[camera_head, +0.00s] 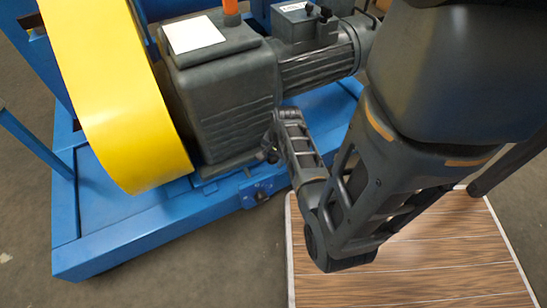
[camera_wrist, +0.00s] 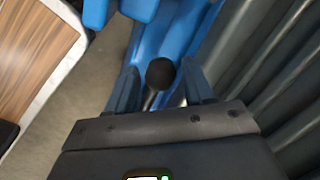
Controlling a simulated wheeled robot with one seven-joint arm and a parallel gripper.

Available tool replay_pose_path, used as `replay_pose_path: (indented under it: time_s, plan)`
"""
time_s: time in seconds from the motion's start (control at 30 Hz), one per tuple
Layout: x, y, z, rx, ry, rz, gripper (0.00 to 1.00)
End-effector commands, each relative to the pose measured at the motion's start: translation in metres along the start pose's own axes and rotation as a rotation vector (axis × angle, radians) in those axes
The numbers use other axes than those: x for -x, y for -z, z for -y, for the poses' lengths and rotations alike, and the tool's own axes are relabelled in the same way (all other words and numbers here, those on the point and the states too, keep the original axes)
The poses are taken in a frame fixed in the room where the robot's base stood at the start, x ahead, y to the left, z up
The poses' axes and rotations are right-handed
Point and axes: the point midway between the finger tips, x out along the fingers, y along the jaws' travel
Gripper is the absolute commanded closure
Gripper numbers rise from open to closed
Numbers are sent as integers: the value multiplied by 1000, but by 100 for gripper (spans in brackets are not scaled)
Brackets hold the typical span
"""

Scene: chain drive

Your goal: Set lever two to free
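A lever with a round black knob (camera_wrist: 160,73) on a thin metal stem shows in the wrist view, against a blue frame. I see no number on it, so I cannot tell whether it is lever two. My gripper (camera_wrist: 161,84) is open, with one dark finger on each side of the knob and a gap on both sides. In the head view my gripper (camera_head: 268,151) is at the front of the dark grey gearbox (camera_head: 222,100), above the blue frame's edge. The lever cannot be made out clearly there.
A yellow guard (camera_head: 112,85) stands left of the gearbox, and a ribbed motor (camera_head: 318,70) is behind it. An orange-topped part (camera_head: 231,8) rises above the gearbox. A blue base (camera_head: 140,240) carries the machine. A wooden platform (camera_head: 400,285) lies at the lower right.

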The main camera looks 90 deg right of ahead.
Motion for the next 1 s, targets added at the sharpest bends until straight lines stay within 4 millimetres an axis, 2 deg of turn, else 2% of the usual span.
replay_pose_path:
  time_s: [0.07, 0.53, 1.0]
  plan:
    - [0, 0, 0, 0, 0, 0, 56]
    - [0, 0, 0, 0, 0, 0, 100]
    - [3, -3, -2, 36, 0, 8, 100]
